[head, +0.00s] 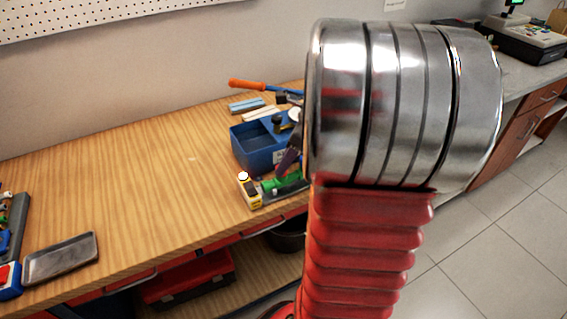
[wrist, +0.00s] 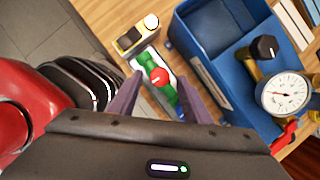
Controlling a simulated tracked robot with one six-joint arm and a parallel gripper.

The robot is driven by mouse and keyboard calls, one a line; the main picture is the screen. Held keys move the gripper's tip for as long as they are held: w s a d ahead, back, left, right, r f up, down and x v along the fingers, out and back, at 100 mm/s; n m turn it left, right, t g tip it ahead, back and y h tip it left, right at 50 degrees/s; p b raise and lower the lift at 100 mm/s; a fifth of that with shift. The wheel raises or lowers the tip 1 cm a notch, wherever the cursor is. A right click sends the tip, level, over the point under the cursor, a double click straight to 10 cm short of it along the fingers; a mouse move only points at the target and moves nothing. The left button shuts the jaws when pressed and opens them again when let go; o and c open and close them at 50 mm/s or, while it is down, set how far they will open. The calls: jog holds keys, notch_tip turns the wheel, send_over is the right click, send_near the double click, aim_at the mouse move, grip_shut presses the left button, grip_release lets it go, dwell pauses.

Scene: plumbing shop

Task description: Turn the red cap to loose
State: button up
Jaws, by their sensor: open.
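The red cap (wrist: 159,77) is a small round knob on top of a green body (wrist: 150,62) in the wrist view. The green body lies in a grey holder near the bench's front edge, and it also shows in the head view (head: 284,182). My gripper (wrist: 160,81) is open, its two purple fingers pointing down on either side of the red cap. I cannot tell whether the fingertips touch it. In the head view my arm hides most of the gripper, and the red cap cannot be made out clearly.
A yellow and black block with a white knob (head: 248,190) stands close beside the holder. A blue bin (head: 245,152) is on the other side, with a dial gauge (wrist: 285,94) near it. An orange-handled tool (head: 250,85) lies behind. The bench's left middle (head: 150,175) is clear.

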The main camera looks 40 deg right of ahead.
jog(key=shift+x, duration=1)
jog(key=shift+c, duration=0.5)
jog(key=c, duration=0.9)
